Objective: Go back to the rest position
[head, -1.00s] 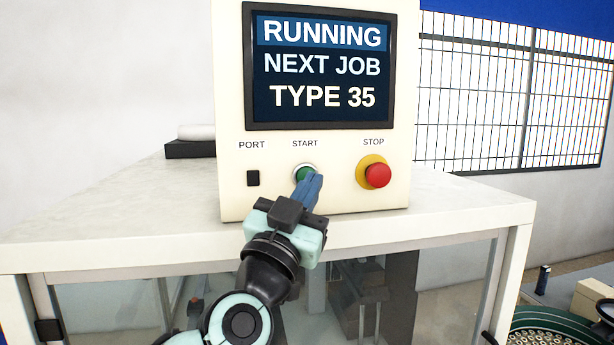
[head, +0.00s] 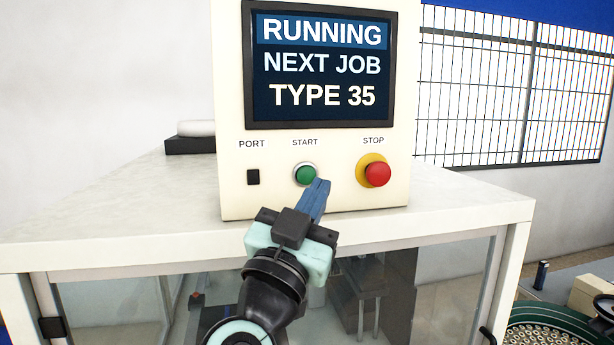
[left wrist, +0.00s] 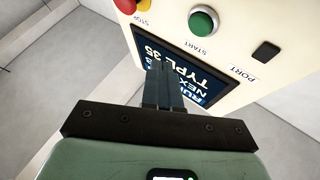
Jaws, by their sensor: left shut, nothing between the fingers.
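The panel's screen (head: 320,65) reads RUNNING, NEXT JOB, TYPE 35. My right gripper is not in view.
The panel stands on a white machine top (head: 110,215) with glass sides below. A red STOP button (head: 377,173) and a black port (head: 253,177) flank the START button. A bowl feeder (head: 555,330) is at the lower right. A barred window (head: 510,90) is behind.

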